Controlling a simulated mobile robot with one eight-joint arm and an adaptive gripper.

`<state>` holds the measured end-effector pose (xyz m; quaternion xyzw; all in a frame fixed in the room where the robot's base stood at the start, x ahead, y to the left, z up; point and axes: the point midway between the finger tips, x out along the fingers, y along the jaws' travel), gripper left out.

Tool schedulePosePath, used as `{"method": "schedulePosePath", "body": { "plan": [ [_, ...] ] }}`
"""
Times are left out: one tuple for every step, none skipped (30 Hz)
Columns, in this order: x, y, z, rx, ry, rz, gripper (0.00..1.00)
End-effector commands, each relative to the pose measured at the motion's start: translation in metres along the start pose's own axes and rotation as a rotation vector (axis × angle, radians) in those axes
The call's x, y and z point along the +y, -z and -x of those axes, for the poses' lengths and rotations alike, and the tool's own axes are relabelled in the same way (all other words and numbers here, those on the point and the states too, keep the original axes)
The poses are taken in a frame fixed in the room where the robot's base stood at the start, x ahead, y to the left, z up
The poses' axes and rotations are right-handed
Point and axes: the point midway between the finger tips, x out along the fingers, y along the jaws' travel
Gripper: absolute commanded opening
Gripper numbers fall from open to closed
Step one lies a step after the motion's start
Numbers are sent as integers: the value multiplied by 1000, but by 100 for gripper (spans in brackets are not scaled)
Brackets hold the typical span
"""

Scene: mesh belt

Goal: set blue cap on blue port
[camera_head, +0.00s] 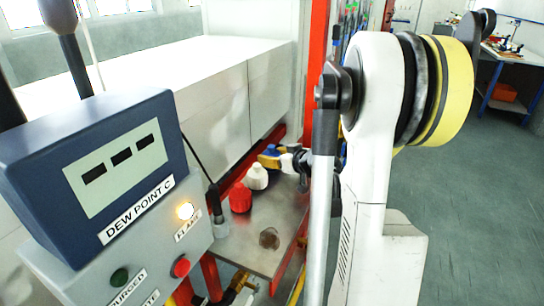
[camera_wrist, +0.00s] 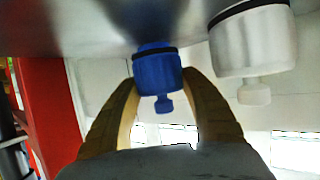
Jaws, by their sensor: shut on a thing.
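The blue cap (camera_wrist: 158,74) is between the two tan fingers of my gripper (camera_wrist: 160,80) in the wrist view. It has a dark ring at one end and a small knob at the other. The fingers are shut on its sides. The ring end is close to the metal shelf; I cannot tell whether it touches. In the head view my gripper (camera_head: 267,158) is at the far end of the shelf, beyond the white cap, with a bit of the blue cap (camera_head: 272,150) showing. I cannot make out a blue port in either view.
A white cap (camera_head: 256,177) stands close beside the blue one, and a red cap (camera_head: 240,198) stands nearer. A brownish round thing (camera_head: 269,238) is on the metal shelf (camera_head: 240,251). A dew point panel (camera_head: 118,168) stands at left. White cabinets (camera_head: 216,98) back the shelf.

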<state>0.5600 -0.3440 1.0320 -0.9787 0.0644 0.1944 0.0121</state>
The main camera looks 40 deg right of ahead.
Motion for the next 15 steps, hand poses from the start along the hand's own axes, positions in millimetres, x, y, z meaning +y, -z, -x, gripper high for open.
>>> {"method": "schedulePosePath", "body": {
  "plan": [
    [0,-2,-1,0,0,0,21],
    [0,-2,-1,0,0,0,21],
    [0,-3,-1,0,0,0,21],
    [0,-4,-2,0,0,0,21],
    [0,-4,-2,0,0,0,21],
    [0,-5,-2,0,0,0,21],
    [0,-5,-2,0,0,0,21],
    [0,-6,-2,0,0,0,21],
    [0,-7,-3,0,0,0,21],
    [0,-7,-3,0,0,0,21],
    [0,-8,-3,0,0,0,21],
    [0,-9,-4,0,0,0,21],
    [0,-9,-4,0,0,0,54],
    [0,-8,-3,0,0,0,60],
    [0,-8,-3,0,0,0,60]
  ]
}}
